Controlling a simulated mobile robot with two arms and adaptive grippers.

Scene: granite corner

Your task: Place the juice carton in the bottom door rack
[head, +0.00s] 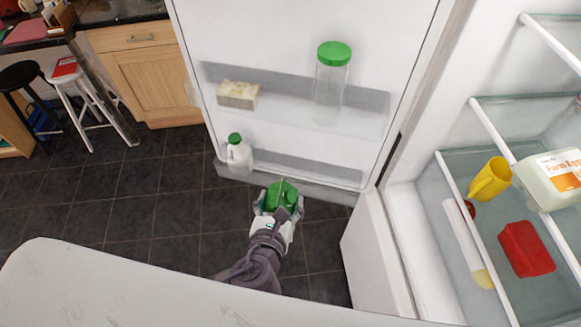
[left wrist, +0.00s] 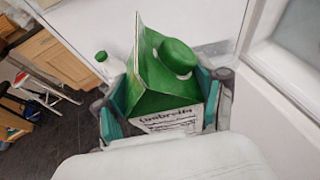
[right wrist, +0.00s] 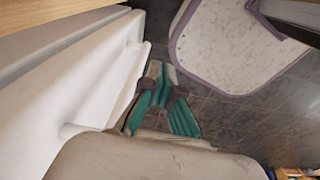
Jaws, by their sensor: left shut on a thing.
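The juice carton shows as a green gabled top with a round green cap in the head view (head: 283,192). In the left wrist view the carton (left wrist: 165,85) has a white lower part with dark lettering. My left gripper (head: 279,205) is shut on it, one finger on each side. The carton appears just in front of the bottom door rack (head: 325,177), near its lower edge; its base is hidden. A green-capped milk bottle (head: 239,155) stands at that rack's left end. My right gripper (right wrist: 162,72) is empty, fingertips together, above the dark floor.
The upper door rack (head: 285,108) holds a pale block (head: 238,95) and a clear green-lidded jar (head: 332,85). The bottom rack looks clear right of the milk bottle. Fridge shelves at right hold a yellow mug (head: 490,180), an egg box (head: 552,182) and a red block (head: 526,249).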

